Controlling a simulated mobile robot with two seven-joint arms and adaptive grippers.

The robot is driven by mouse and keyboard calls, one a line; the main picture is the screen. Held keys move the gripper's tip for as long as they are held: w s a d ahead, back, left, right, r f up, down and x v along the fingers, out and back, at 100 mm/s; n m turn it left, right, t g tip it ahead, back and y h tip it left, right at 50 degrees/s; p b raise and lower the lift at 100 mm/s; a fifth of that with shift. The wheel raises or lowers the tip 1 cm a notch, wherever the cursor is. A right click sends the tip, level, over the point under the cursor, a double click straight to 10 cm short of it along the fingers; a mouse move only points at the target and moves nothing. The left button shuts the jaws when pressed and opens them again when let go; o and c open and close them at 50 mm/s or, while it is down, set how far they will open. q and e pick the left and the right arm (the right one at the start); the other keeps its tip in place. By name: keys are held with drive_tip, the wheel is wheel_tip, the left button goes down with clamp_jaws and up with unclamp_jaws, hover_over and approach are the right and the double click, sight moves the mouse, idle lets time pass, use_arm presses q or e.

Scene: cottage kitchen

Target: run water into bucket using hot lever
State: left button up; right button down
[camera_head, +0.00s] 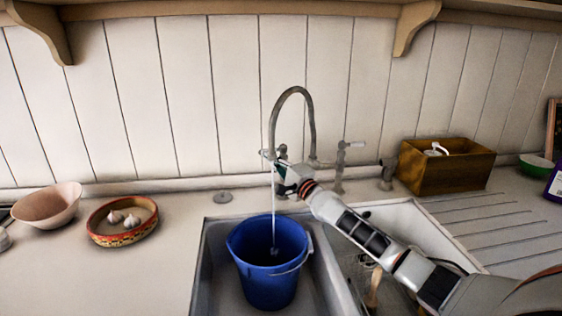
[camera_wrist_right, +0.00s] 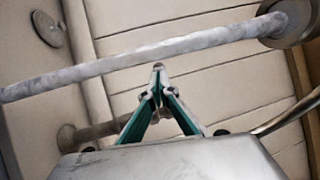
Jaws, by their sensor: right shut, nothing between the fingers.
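The blue bucket (camera_head: 262,285) stands upright in the left sink basin. A thin stream of water (camera_head: 273,215) falls from the curved grey tap spout (camera_head: 309,105) into it; a pale stream (camera_wrist_right: 140,60) also crosses the right wrist view from a round nozzle (camera_wrist_right: 287,25). My right gripper (camera_head: 277,165) is beside the tap's left lever (camera_head: 266,153). Its green-sided fingers (camera_wrist_right: 158,75) are closed together and empty. I cannot tell whether they touch the lever. The right lever (camera_head: 354,144) sticks out to the right. My left gripper is not in view.
My right arm crosses over the right basin (camera_head: 408,222). A wooden box (camera_head: 440,172) stands at the back right by the draining grooves. A patterned bowl with garlic (camera_head: 105,237) and a pink bowl (camera_head: 47,206) stand left.

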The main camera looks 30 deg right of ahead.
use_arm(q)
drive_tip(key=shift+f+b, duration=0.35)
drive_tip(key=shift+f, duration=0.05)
use_arm(e)
drive_tip(key=shift+w+a, duration=0.3)
drive_tip(key=shift+w, duration=0.5)
